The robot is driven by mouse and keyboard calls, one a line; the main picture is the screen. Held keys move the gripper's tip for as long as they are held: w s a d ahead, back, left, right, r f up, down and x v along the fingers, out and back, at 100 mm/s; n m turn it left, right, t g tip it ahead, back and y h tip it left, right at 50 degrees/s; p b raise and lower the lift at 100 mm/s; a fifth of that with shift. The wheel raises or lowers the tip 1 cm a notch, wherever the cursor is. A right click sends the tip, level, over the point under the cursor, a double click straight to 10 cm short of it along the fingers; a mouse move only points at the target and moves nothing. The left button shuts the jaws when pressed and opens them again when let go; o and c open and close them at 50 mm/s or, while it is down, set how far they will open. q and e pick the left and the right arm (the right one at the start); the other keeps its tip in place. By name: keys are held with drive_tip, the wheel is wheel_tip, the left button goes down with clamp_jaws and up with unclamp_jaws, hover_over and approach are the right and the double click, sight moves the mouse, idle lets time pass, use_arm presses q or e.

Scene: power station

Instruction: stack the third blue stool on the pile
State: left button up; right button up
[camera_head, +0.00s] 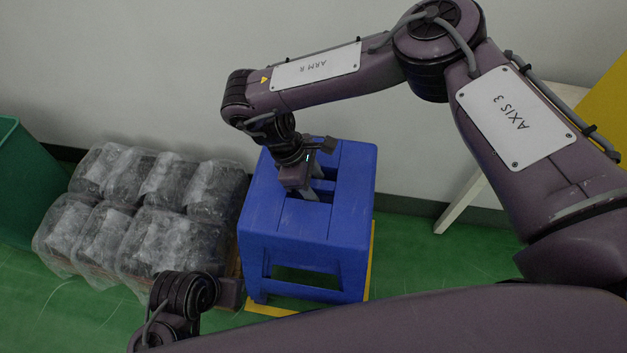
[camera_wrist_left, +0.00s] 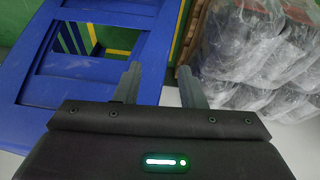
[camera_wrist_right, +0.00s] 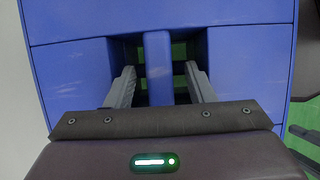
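A blue stool (camera_head: 307,225) stands upright on the green floor in the middle of the head view. Its slotted seat faces up. I cannot tell whether other stools are nested under it. My right gripper (camera_head: 308,193) points down into the seat slots. In the right wrist view its fingers (camera_wrist_right: 160,75) straddle the seat's middle bar (camera_wrist_right: 158,65), with gaps showing on both sides. My left gripper (camera_wrist_left: 160,75) is open and empty beside the stool's blue frame (camera_wrist_left: 90,65); its fingers are hidden in the head view.
Plastic-wrapped bundles (camera_head: 150,215) stand close to the stool's left and show in the left wrist view (camera_wrist_left: 265,50). A green bin (camera_head: 22,185) is at the far left. Yellow floor marking (camera_head: 270,312) borders the stool. A wall is behind; a white leg (camera_head: 462,203) is at right.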

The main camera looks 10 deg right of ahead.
drive_tip(key=shift+f, duration=0.1)
drive_tip(key=p+v, duration=0.2)
drive_tip(key=v, duration=0.6)
use_arm(q)
drive_tip(key=a, duration=0.1)
drive_tip(key=s+a+r+g, duration=0.1)
drive_tip(key=shift+s+a+y, duration=0.1)
drive_tip(key=shift+a+y, duration=0.2)
drive_tip(key=shift+y, duration=0.1)
